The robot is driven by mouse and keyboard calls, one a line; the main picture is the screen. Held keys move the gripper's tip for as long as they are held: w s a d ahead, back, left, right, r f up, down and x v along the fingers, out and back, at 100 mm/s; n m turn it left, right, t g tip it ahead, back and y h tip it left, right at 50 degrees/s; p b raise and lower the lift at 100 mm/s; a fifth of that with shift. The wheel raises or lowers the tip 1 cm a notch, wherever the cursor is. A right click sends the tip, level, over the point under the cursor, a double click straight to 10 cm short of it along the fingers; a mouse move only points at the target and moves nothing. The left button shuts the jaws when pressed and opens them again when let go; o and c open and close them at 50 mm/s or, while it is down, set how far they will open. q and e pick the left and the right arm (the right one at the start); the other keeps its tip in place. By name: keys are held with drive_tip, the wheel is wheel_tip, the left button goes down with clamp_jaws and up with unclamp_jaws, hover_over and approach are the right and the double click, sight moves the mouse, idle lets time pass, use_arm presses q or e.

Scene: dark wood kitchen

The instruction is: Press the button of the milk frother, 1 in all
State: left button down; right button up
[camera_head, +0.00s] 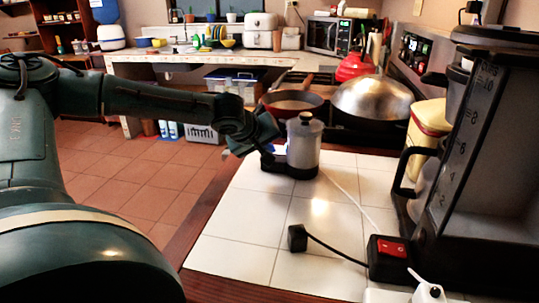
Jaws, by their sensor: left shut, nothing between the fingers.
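The milk frother (304,143) stands upright on the white tiled counter (248,212). It has a silver-grey body, a dark lid knob and a black base. My left arm reaches in from the left, and my left gripper (266,158) is shut and empty at the frother's left side, close to its base. A blue-white glow shows between the gripper and the frother. The button itself is hidden or too small to make out, and I cannot tell whether the fingertips touch it. My right gripper is not in view.
A coffee maker (490,150) stands at the right. A power strip with a red switch (388,256) and a black plug (297,238) lie in front. A pan (292,104) and a large domed metal lid (374,97) are behind the frother. Bare tiles lie in front of it.

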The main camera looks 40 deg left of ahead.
use_arm(q)
drive_tip(key=shift+r+p, duration=0.4)
drive_tip(key=shift+r, duration=0.25)
drive_tip(key=shift+r+p, duration=2)
drive_tip(key=shift+r, duration=0.5)
drive_tip(key=shift+r, duration=0.1)
